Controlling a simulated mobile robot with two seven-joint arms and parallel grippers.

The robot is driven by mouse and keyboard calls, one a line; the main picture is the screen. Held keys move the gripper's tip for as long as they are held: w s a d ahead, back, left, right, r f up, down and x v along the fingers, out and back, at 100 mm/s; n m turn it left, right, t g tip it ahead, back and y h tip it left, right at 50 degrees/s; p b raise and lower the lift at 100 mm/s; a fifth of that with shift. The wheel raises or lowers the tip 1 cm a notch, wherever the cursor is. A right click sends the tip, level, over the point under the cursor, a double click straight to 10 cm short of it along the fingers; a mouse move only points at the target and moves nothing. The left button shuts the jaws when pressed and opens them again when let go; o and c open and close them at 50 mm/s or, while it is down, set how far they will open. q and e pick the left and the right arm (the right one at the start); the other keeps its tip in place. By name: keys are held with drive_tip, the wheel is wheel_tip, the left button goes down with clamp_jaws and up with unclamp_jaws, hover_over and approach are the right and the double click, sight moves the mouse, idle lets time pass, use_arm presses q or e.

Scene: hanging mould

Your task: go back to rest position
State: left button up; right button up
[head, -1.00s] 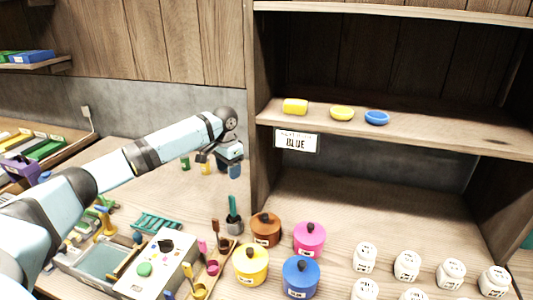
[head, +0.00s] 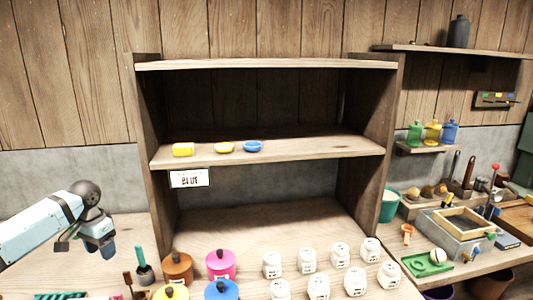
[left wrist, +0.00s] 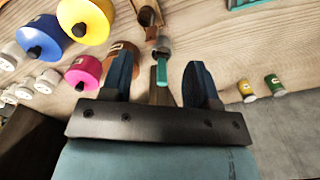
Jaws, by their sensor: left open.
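My left gripper (head: 98,240) is at the lower left of the head view, to the left of the shelf unit and above the worktop. In the left wrist view its two dark blue fingers (left wrist: 160,75) stand apart with nothing held between them. A small holder with a green-handled tool (left wrist: 161,75) shows behind the gap between the fingers. My right gripper is in neither view.
A label (head: 189,178) hangs below. Lidded pots, including a pink one (head: 220,265), and several white jars (head: 307,261) stand in front.

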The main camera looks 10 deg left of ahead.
use_arm(q)
drive_tip(key=s+d+f+m, duration=0.1)
drive_tip(key=s+d+f, duration=0.4)
drive_tip(key=d, duration=0.3)
drive_tip(key=s+d+f+m+t+h, duration=0.1)
drive_tip(key=s+d+f+m, duration=0.1)
drive_tip(key=s+d+f, duration=0.45)
drive_tip(key=s+d+f+m, duration=0.1)
drive_tip(key=s+d+f, duration=0.25)
drive_tip(key=d, duration=0.55)
drive_tip(key=s+d+f+n+t, duration=0.1)
drive_tip(key=s+d, duration=0.5)
drive_tip(key=s, duration=0.3)
drive_tip(key=s+a+r+n+t, duration=0.1)
drive_tip(key=s+a+r+n, duration=0.1)
drive_tip(key=s, duration=0.5)
drive_tip(key=s+a+r+n+t, duration=0.1)
drive_tip(key=s+r+n, duration=0.1)
drive_tip(key=s, duration=0.4)
drive_tip(key=w+d+f+m+t+h+p, duration=0.1)
drive_tip(key=w+d+f+t+h+p, duration=0.1)
drive_tip(key=w+d+f+t+p, duration=0.4)
drive_tip(key=shift+w+d+f+m+t+p, duration=0.2)
drive_tip(key=shift+d+f+m+t+p, duration=0.15)
drive_tip(key=shift+p, duration=0.45)
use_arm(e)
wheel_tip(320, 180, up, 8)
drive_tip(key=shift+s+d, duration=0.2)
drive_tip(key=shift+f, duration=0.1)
